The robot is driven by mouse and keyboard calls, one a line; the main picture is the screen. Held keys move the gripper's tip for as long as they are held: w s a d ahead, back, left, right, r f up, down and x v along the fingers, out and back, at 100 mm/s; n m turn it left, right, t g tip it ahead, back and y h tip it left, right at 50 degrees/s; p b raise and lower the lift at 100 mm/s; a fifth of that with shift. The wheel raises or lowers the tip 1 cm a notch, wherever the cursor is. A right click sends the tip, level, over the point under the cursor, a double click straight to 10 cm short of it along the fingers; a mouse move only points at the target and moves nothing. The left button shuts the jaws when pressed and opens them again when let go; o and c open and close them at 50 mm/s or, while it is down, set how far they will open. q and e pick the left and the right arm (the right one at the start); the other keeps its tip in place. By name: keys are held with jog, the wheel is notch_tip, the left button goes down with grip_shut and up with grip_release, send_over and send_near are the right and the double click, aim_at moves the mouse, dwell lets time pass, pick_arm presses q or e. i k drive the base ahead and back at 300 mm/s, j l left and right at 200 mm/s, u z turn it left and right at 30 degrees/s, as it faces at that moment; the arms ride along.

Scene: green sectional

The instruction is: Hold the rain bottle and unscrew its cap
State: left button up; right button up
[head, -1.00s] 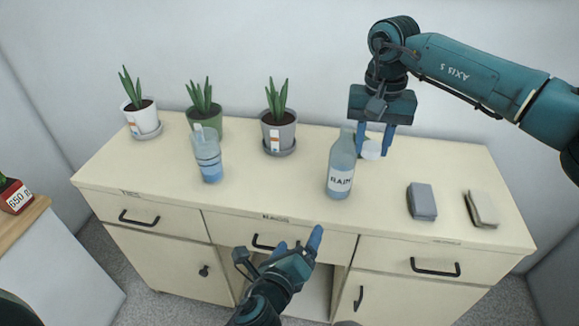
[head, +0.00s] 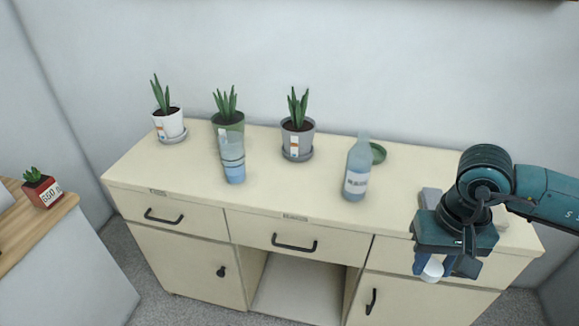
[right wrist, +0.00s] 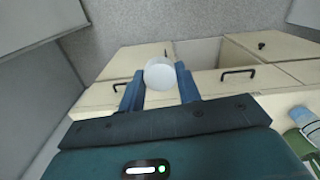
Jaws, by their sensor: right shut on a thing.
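The rain bottle (head: 357,172) is pale blue with a white label and stands upright on the cabinet top. Its narrow neck shows no white cap on it. My right gripper (head: 436,265) is shut on a small round white cap (head: 432,270), off the cabinet's front right and apart from the bottle. In the right wrist view the cap (right wrist: 159,75) sits between the blue fingertips, with drawers behind it. My left gripper is out of view.
A cream cabinet (head: 260,205) carries three potted plants at the back left and a blue-banded glass (head: 233,160). A green round dish (head: 378,152) lies behind the bottle. A grey block (head: 430,198) is partly hidden by my right arm.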

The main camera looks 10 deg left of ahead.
aim_at(359, 162)
jog(key=u, duration=1.35)
jog(key=i+l, duration=0.1)
jog(key=l, duration=0.35)
jog(key=i+l, duration=0.1)
jog(key=l, duration=0.3)
jog(key=i+l+u, duration=0.1)
jog(key=l, duration=0.35)
